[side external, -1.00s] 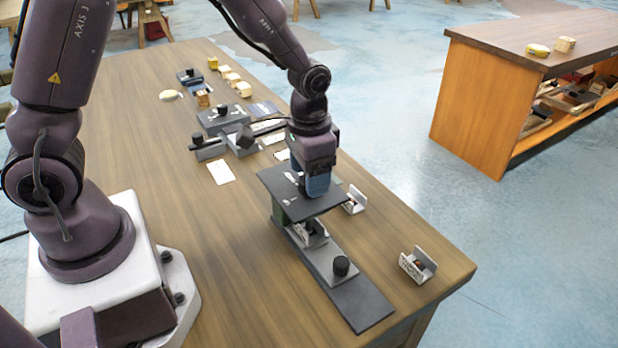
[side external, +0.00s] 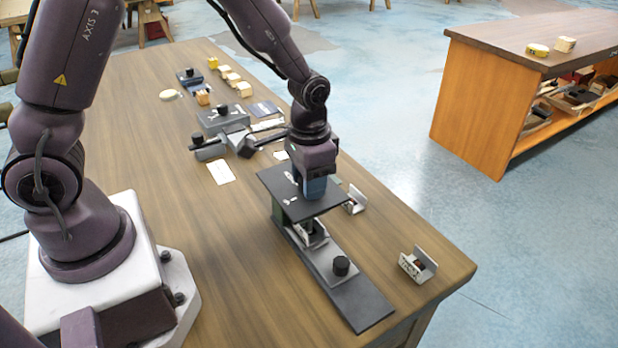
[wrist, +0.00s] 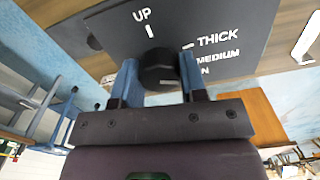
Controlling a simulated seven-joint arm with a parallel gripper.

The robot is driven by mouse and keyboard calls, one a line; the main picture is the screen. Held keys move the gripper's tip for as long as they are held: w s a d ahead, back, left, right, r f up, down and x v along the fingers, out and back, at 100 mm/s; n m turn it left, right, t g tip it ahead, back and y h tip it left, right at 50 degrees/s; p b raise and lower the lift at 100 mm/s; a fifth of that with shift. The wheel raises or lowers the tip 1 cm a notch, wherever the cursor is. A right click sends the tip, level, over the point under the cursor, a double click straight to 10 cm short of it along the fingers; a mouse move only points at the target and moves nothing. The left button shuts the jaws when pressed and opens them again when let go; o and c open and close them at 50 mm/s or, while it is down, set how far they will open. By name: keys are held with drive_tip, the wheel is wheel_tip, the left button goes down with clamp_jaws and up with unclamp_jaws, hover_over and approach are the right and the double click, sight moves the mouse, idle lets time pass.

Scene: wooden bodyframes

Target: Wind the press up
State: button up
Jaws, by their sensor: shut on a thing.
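The press has a dark top plate (side external: 312,208) on a green post, above a long dark base (side external: 362,308). In the wrist view its top plate (wrist: 240,30) carries the words UP, THICK and MEDIUM, with another word partly hidden. A black round knob (wrist: 158,66) stands on this plate. My gripper (wrist: 158,76) has its two blue fingers shut on the knob, one on each side. In the side view my gripper (side external: 314,188) points down onto the plate and hides the knob.
A grey slide with a black knob (side external: 341,266) lies on the base, a small part under the plate. Silver brackets (side external: 418,265) and (side external: 355,200) stand to the right. A dark clamp-like fixture (side external: 222,135) and several wooden blocks lie behind. The front left tabletop is clear.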

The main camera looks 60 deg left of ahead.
drive_tip(key=n, duration=1.6)
drive_tip(key=shift+n, duration=0.4)
drive_tip(key=n, duration=0.5)
drive_tip(key=shift+n, duration=0.4)
drive_tip(key=o, duration=0.9)
drive_tip(key=shift+o, duration=0.2)
drive_tip(key=shift+r, duration=0.1)
